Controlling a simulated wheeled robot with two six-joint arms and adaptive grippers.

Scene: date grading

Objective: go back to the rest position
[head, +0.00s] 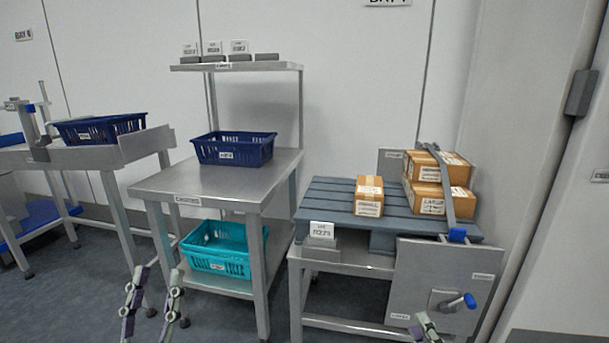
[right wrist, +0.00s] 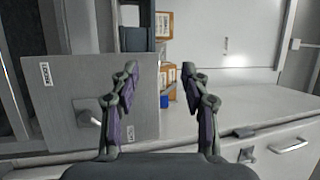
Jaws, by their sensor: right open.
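My left gripper (head: 156,275) shows at the bottom left of the head view, pointing up. Its two fingers stand apart with nothing between them. It is in front of the steel table (head: 170,184) and apart from it. My right gripper (head: 427,322) only just enters the head view at the bottom right edge, in front of the grey panel. In the right wrist view its two fingers (right wrist: 159,75) are wide apart and empty. The rest of both arms is out of view.
A dark blue crate (head: 235,150) stands on the table, a teal crate (head: 218,266) on its lower shelf. Right of it, a slatted pallet (head: 330,200) carries cartons (head: 369,196). A grey panel with a handle (head: 440,285) stands in front. Another blue crate (head: 100,130) is at left.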

